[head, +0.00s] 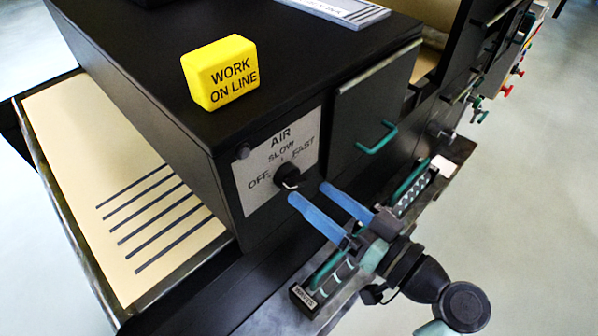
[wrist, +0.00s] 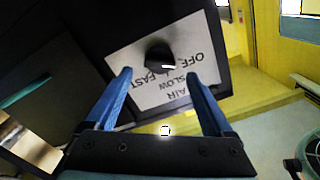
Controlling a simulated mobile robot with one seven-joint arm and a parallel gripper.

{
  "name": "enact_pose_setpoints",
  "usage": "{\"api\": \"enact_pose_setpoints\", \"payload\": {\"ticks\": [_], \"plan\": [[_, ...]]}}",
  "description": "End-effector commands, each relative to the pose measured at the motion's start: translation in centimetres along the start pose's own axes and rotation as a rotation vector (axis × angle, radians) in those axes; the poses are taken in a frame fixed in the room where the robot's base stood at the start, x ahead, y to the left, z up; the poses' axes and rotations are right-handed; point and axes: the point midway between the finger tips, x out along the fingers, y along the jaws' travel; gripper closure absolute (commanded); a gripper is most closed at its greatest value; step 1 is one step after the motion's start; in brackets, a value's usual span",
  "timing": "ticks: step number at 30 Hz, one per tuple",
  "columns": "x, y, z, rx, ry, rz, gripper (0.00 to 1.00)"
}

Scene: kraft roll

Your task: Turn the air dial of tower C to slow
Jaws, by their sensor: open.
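The air dial, a round black knob (head: 288,176), sits on a white plate (head: 262,192) marked AIR, OFF, SLOW and FAST on the end of a black tower. A small pale mark shows at the knob's edge; I cannot tell which word it points to. No tower letter is readable. My gripper (head: 309,192), with two blue fingers, is open and empty just in front of the plate, by the knob's lower right in the head view. In the wrist view the knob (wrist: 159,53) lies beyond and between the fingertips (wrist: 158,74), apart from both.
A yellow WORK ON LINE block (head: 220,72) stands on the tower top. A green handle (head: 377,138) juts from the door right of the plate. A low ledge with green-handled parts (head: 415,187) runs below. Striped kraft paper (head: 120,180) lies at left.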

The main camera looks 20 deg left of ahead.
Motion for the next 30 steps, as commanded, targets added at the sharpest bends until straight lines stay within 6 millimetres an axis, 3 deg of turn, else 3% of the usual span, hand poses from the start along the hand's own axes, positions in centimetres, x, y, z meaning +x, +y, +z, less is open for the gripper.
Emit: {"api": "enact_pose_setpoints", "payload": {"ticks": [3, 9, 20, 30], "plan": [[2.2, -0.2, -0.2, 0.001, -0.003, -0.001, 0.14], [4.3, 0.0, -0.1, 0.000, -0.001, 0.000, 0.14], [4.8, 0.1, 0.0, -0.001, 0.000, 0.002, 0.14], [4.7, 0.1, 0.0, -0.001, 0.000, 0.002, 0.75]]}}
